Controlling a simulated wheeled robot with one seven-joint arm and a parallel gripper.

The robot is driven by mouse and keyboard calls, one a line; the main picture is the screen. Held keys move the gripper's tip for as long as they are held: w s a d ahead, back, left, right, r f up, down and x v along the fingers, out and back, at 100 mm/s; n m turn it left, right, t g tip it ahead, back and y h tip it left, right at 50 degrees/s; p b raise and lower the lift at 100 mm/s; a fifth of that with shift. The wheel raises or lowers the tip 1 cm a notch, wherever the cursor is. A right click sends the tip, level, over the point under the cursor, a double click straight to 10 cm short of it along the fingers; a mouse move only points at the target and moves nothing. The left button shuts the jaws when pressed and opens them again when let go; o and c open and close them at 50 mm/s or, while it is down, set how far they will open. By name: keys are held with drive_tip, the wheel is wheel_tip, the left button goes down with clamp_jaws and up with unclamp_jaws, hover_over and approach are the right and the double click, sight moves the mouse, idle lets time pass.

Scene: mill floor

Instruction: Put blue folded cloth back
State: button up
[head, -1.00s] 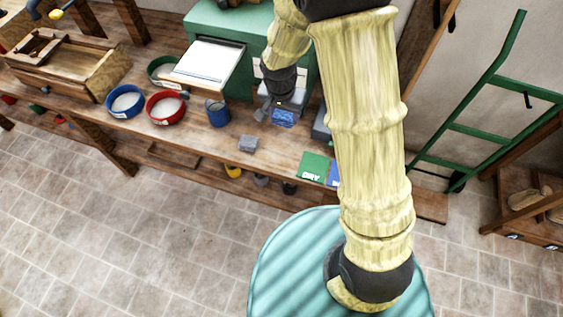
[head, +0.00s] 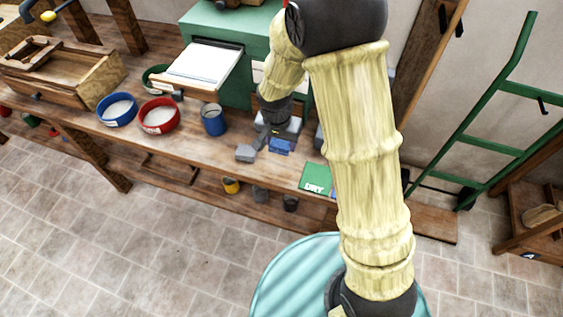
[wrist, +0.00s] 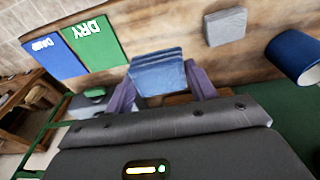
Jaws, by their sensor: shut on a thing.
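The blue folded cloth (head: 279,146) is at the tip of my gripper (head: 270,133), over the wooden bench. In the wrist view the cloth (wrist: 157,70) sits between the two fingers of my gripper (wrist: 161,90), which is shut on it. I cannot tell how far it is above the bench top. A green mat marked DRY (head: 315,178) lies to its right, also in the wrist view (wrist: 95,42). A blue mat marked DAMP (wrist: 53,57) lies beside the green one; my arm mostly hides it in the head view. A grey folded cloth (head: 245,153) lies just left of the blue cloth.
A blue cup (head: 214,119), a red-rimmed sieve (head: 159,115) and a blue-rimmed sieve (head: 117,109) stand to the left on the bench (head: 190,153). A green cabinet (head: 235,92) stands behind. A green hand truck (head: 490,120) leans at the right.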

sight(279, 145)
wheel_tip(279, 145, down, 5)
drive_tip(key=shift+w+d+f, duration=0.1)
drive_tip(key=shift+d, duration=0.05)
drive_tip(key=shift+f, duration=1.85)
drive_tip(key=shift+f, duration=0.2)
drive_tip(key=o, duration=1)
drive_tip(key=shift+c, duration=0.2)
drive_tip(key=shift+r, duration=0.1)
drive_tip(key=r, duration=0.4)
drive_tip(key=s+r, duration=0.1)
drive_tip(key=r, duration=0.7)
drive_tip(key=shift+s+a, duration=0.3)
drive_tip(key=shift+a, duration=0.05)
